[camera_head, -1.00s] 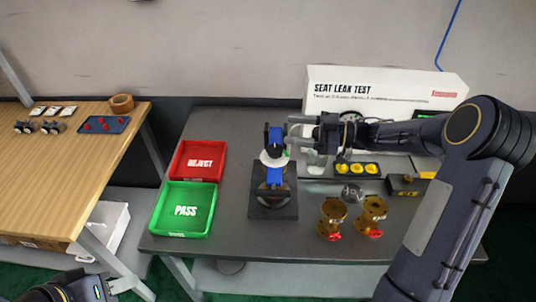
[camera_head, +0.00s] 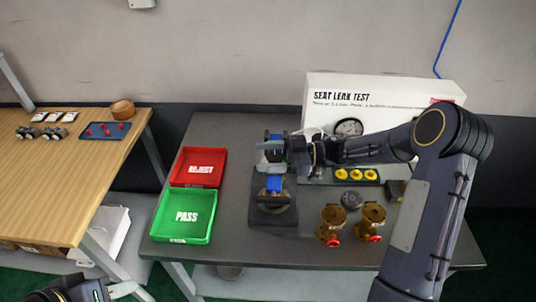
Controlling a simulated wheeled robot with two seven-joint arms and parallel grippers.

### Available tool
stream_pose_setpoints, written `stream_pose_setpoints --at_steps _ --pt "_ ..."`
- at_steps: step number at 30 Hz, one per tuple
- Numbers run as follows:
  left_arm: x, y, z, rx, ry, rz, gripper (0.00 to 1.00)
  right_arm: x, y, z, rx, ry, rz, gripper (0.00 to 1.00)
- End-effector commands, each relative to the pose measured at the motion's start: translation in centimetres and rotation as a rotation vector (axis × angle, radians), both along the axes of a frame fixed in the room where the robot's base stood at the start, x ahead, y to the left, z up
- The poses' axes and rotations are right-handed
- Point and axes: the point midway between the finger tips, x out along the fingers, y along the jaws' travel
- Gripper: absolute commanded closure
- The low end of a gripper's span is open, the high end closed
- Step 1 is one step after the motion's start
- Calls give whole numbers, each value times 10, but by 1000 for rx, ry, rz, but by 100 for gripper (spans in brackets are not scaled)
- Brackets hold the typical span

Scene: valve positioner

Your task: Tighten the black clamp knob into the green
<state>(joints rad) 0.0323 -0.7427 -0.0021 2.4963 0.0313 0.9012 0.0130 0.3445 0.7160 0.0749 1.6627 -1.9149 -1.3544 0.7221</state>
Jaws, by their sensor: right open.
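The blue clamp fixture (camera_head: 274,184) stands on a dark base plate (camera_head: 273,217) in the middle of the grey bench. My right gripper (camera_head: 268,151) reaches in from the right at the top of the fixture. Its fingers are open at the height of the black clamp knob. The gripper covers most of the knob and its dial, so I cannot tell whether the fingers touch the knob. No green mark on the dial shows now. My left gripper (camera_head: 122,289) is partly in view at the bottom left, away from the bench top; its jaw state is unclear.
A red REJECT tray (camera_head: 178,178) and a green PASS tray (camera_head: 161,212) lie left of the fixture. Brass valves (camera_head: 332,220) with red handles stand to its right. Behind are yellow parts (camera_head: 356,174) in a black holder and the SEAT LEAK TEST panel (camera_head: 390,92).

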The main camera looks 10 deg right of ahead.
Motion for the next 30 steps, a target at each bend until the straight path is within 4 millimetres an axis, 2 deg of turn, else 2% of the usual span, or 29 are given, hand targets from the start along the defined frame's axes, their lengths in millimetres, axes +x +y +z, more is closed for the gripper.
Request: stream_pose_setpoints --at_steps 4,14,23,30 --pt "0 0 0 0 0 0 64 0 0 0 0 0 0 41" --pt "0 0 0 0 0 0 64 0 0 0 0 0 -1 84" --pt "0 0 -3 0 0 0 64 0 -1 0 0 0 -37 84" --pt "0 0 -12 0 0 0 64 2 -1 -2 -1 1 -171 84"
